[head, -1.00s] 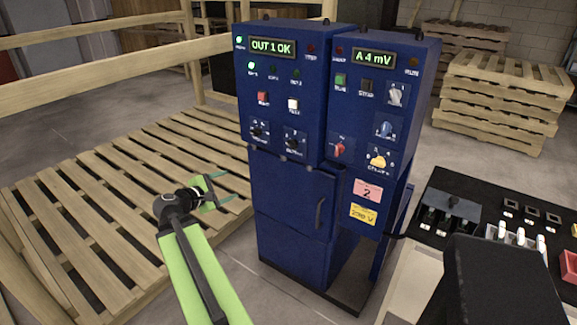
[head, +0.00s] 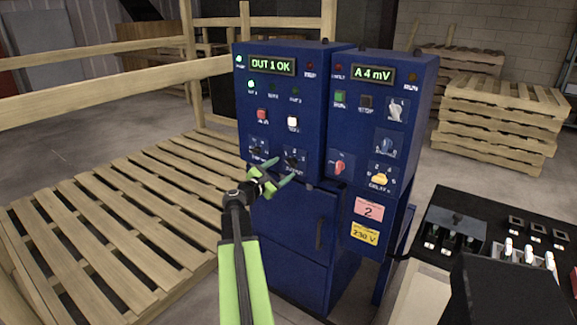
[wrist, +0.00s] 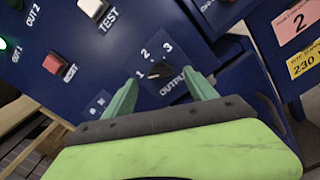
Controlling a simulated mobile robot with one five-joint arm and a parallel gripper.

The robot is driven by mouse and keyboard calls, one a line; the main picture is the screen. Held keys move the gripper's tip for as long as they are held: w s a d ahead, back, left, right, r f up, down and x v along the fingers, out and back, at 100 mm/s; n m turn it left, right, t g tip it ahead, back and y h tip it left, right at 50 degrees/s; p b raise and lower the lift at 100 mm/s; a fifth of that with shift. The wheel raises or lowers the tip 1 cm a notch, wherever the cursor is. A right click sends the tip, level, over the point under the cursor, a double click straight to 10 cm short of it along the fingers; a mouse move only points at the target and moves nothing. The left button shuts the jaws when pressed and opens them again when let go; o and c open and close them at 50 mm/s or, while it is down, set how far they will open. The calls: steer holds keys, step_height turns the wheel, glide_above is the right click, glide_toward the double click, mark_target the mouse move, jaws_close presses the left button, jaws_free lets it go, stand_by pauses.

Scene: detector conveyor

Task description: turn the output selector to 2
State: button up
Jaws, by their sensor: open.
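The output selector (wrist: 158,70) is a small black knob on a blue plate marked 1, 2, 3 and OUTPUT in the wrist view. In the head view it shows at the lower part of the left blue cabinet (head: 294,158). My gripper (head: 273,168) is open in front of and just below the selector. In the wrist view my green fingers (wrist: 162,90) stand on either side of the knob, apart from it. The exact pointing of the knob is hard to tell. The display (head: 272,65) reads OUT 1 OK, and a green lamp (head: 251,84) is lit at the first output.
Another black knob (head: 257,150) sits left of the selector. A red reset button (wrist: 70,72) and a white test button (head: 292,121) are above. A red knob (head: 340,165) is to the right. Wooden slats (head: 110,220) lie at left and a black switch panel (head: 490,225) at right.

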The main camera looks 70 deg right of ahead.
mark_target(290, 163)
steer(key=x, duration=0.5)
steer(key=shift+a, duration=0.1)
steer(key=c, duration=1.4)
